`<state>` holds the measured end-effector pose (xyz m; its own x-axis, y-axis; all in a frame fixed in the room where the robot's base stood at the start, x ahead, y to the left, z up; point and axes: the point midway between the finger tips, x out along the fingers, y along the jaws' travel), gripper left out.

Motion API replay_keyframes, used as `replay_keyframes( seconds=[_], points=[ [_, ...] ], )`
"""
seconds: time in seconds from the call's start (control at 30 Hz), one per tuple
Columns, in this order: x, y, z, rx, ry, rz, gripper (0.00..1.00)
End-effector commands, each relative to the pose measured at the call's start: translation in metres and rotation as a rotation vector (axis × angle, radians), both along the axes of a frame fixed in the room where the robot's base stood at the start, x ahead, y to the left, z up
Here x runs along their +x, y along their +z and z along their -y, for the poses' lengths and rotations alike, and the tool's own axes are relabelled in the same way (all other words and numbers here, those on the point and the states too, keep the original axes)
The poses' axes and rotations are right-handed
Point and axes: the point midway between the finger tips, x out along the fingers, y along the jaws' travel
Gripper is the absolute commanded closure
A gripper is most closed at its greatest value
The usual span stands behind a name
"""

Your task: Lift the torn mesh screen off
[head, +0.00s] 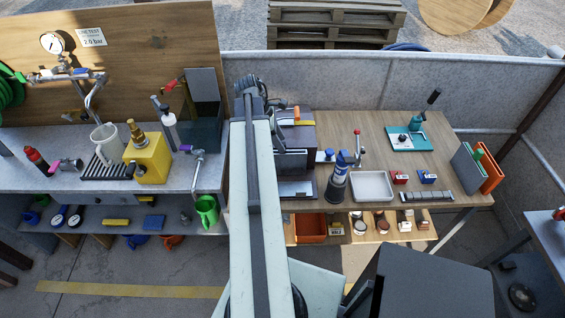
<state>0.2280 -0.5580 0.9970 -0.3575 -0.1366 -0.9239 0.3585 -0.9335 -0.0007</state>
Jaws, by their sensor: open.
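I cannot make out a torn mesh screen in the head view. A dark machine (297,130) with an orange-yellow part on top stands on the wooden bench, partly behind my arm. A grey panel (202,92) stands upright at the right end of the left bench; I cannot tell whether it has mesh. My pale arm reaches up the middle of the picture and ends in dark parts and cables near the back wall. My gripper's fingers cannot be seen; the arm hides what lies behind it.
The wooden bench (385,139) holds a dark cylindrical tool (337,182), a pale tray (373,186), a teal tray (407,140) and upright folders (480,168). The left bench holds a yellow container (148,160), a white mug (106,144) and several taps. A grey partition runs behind the benches.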

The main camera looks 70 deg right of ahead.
Motion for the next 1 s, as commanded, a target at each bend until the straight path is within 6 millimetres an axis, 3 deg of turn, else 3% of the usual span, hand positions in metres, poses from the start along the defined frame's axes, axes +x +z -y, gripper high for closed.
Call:
replay_keyframes(
  seconds=[0.03, 0.1, 0.33, 0.5, 1.0],
  points=[
    [-0.0033, -0.018, 0.0014, 0.0, 0.0, 0.0, 0.55],
    [-0.0062, -0.024, 0.0023, 0.0, 0.0, 0.0, 0.55],
    [-0.0068, -0.0203, 0.0027, -0.001, 0.001, 0.0, 0.55],
    [-0.0065, -0.0201, 0.0026, -0.001, 0.003, 0.0, 1.0],
    [-0.0057, -0.0201, 0.0028, -0.002, 0.003, 0.001, 1.0]
  ],
)
